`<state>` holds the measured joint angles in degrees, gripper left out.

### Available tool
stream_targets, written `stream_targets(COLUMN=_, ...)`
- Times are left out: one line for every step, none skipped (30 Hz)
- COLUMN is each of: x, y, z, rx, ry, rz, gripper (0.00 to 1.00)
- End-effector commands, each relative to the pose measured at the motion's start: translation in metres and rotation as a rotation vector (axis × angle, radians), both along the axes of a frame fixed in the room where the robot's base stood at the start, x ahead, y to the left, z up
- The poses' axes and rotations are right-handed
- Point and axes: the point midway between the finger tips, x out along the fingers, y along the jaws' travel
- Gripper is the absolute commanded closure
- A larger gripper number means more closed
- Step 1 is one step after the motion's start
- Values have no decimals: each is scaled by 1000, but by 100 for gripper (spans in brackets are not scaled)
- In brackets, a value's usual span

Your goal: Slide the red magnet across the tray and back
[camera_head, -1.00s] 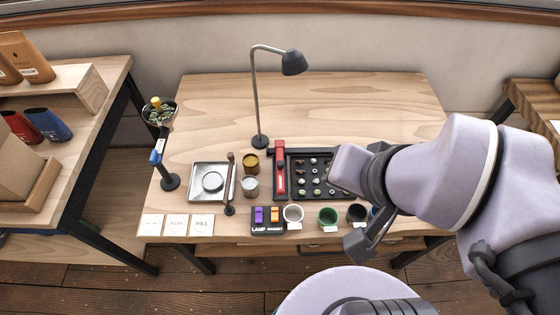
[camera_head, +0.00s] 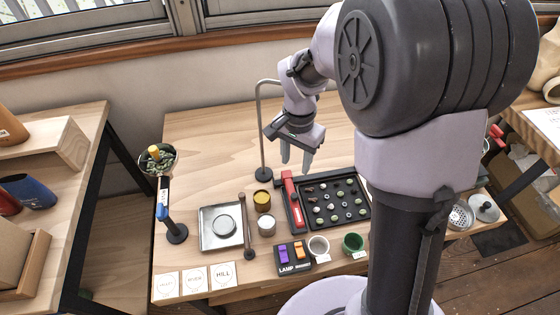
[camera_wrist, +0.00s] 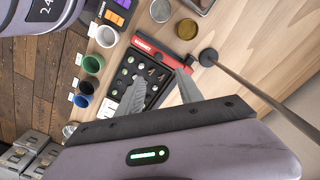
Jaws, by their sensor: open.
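In the wrist view the red magnet (camera_wrist: 152,49) lies along one edge of the tray (camera_wrist: 123,72). The tray holds several small beans or stones in rows. My gripper (camera_head: 296,166) is open and empty, above the table behind the tray. In the wrist view my gripper's fingers (camera_wrist: 158,92) are spread and overlap the tray in the picture, with nothing between them.
A lamp (camera_head: 260,130) stands behind the magnet, partly hidden by my arm. A switch box (camera_head: 293,258), a white cup (camera_head: 318,247) and a green cup (camera_head: 352,243) stand in front. A yellow tin (camera_head: 262,200) and a square metal pan (camera_head: 206,240) are left. The back left tabletop is clear.

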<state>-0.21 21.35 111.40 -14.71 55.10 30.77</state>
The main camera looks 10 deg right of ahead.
Motion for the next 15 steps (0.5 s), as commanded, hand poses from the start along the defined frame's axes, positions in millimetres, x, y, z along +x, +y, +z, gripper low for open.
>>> stream_targets(x=-1, y=0, z=-19, rx=0, ry=4, rz=0, gripper=57)
stream_targets(x=-1, y=0, z=-28, rx=0, ry=4, rz=1, gripper=57)
stream_targets(x=-1, y=0, z=-42, rx=1, ry=5, rz=1, gripper=57)
stream_targets(x=-2, y=0, z=-51, rx=1, ry=6, rz=1, gripper=57)
stream_targets(x=-2, y=0, z=-61, rx=1, ry=5, rz=1, gripper=57)
stream_targets(x=-2, y=0, z=-73, rx=0, ry=4, rz=1, gripper=57)
stream_targets(x=-2, y=0, z=-82, rx=1, ry=5, rz=1, gripper=57)
stream_targets(x=-1, y=0, z=-91, rx=1, ry=4, rz=2, gripper=57)
stream_targets(x=-2, y=0, z=-103, rx=1, ry=4, rz=2, gripper=57)
stream_targets(x=-2, y=0, z=-111, rx=1, ry=4, rz=2, gripper=57)
stream_targets(x=-2, y=0, z=-118, rx=1, ry=4, rz=2, gripper=57)
stream_targets(x=-2, y=0, z=-127, rx=1, ry=4, rz=2, gripper=57)
stream_targets(x=-2, y=0, z=-133, rx=1, ry=4, rz=1, gripper=57)
stream_targets(x=-2, y=0, z=-138, rx=1, ry=2, rz=2, gripper=57)
stream_targets(x=-2, y=0, z=-144, rx=1, ry=3, rz=2, gripper=57)
